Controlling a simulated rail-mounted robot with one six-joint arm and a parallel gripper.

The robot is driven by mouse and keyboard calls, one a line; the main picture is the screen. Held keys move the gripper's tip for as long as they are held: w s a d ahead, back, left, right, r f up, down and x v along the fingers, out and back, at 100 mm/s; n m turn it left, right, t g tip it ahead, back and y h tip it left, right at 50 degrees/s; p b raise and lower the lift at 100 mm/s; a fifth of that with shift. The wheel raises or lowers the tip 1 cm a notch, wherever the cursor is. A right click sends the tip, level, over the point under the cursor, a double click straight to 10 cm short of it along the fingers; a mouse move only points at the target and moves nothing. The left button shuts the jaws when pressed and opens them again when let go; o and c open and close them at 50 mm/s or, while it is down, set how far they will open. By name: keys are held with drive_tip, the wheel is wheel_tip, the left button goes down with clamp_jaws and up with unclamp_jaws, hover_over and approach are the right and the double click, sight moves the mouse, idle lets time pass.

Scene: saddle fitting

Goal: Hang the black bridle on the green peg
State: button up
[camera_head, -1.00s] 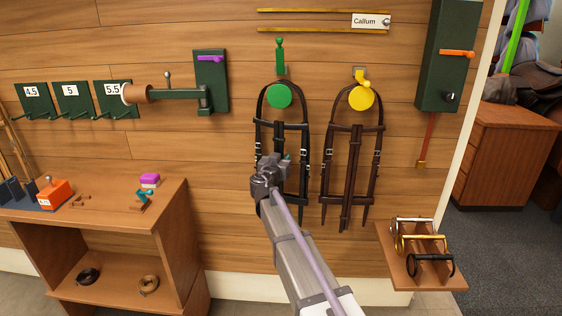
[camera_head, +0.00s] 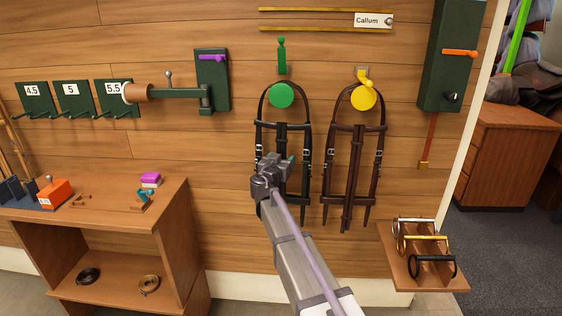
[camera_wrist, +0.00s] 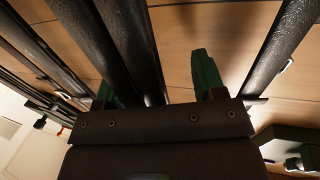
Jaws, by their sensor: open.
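The black bridle (camera_head: 260,136) hangs on the wall with its top loop over the round green peg (camera_head: 282,95). Its straps hang straight down. My gripper (camera_head: 288,162) is in front of the lower straps, and part of the bridle is hidden behind it. In the wrist view the two green fingers of my gripper (camera_wrist: 155,82) are apart. Dark straps (camera_wrist: 128,40) run close by, and one passes between or just behind the fingers; I cannot tell which. Nothing is clamped.
A brown bridle (camera_head: 327,140) hangs on the yellow peg (camera_head: 363,97) close to the right. A wooden shelf (camera_head: 170,215) stands at the left. A small bit rack (camera_head: 400,268) is at lower right. A green wall box (camera_head: 440,80) is above it.

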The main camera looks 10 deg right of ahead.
drive_tip(key=v, duration=1.1)
drive_tip(key=s+d+f+n+g+y, duration=0.1)
drive_tip(key=s+d+f+n+g, duration=0.35)
drive_tip(key=s+f+g, duration=0.75)
drive_tip(key=s+a+f+n+g+y, duration=0.1)
drive_tip(key=s+f+g+y, duration=0.2)
drive_tip(key=s, duration=0.7)
drive_tip(key=s+a+f+n+g+y, duration=0.1)
drive_tip(key=s+f+y, duration=0.1)
drive_tip(key=s+y, duration=0.5)
wheel_tip(320, 180, up, 21)
drive_tip(key=s+d+h+p, duration=0.1)
drive_tip(key=h+p, duration=0.1)
drive_tip(key=p, duration=1.8)
drive_tip(key=shift+d+f+p, duration=0.25)
drive_tip(key=shift+d+p, duration=0.05)
drive_tip(key=shift+p, duration=0.1)
drive_tip(key=shift+s+m, duration=0.15)
drive_tip(key=shift+m, duration=0.1)
